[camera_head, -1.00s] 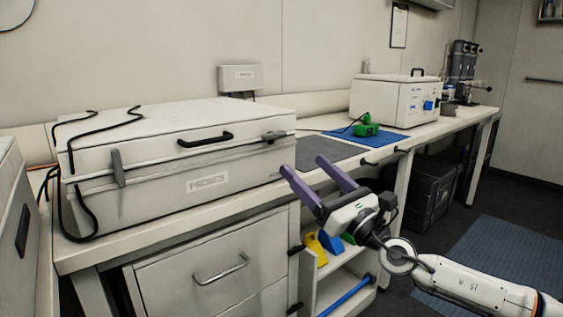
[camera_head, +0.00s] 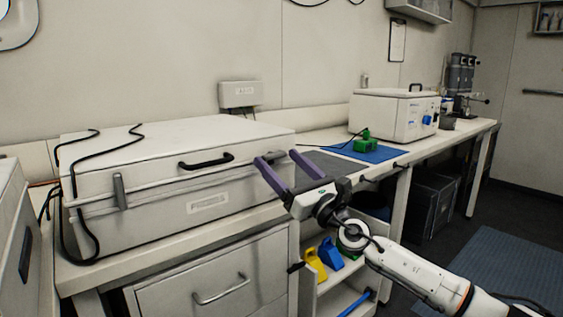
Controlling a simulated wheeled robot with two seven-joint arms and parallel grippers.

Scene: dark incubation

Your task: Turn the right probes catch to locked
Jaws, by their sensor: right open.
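The probes box (camera_head: 160,212) is a white lidded case on the bench at the left, with a black handle (camera_head: 206,161) and a label on its front. Its left catch (camera_head: 120,191) is a grey lever standing upright across the lid seam. The right catch lies near the box's front right corner and is largely hidden behind my fingertips, so its angle cannot be made out. My right gripper (camera_head: 266,158) is open, its two purple fingers pointing at that corner. Whether they touch the catch cannot be told. My left gripper is not in view.
Black cables lie over the box's left side. A green device (camera_head: 367,142) sits on a blue mat (camera_head: 385,154) right of a grey mat. A white case (camera_head: 385,116) stands farther back. Below are a drawer (camera_head: 205,277) and an open shelf with yellow and blue items.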

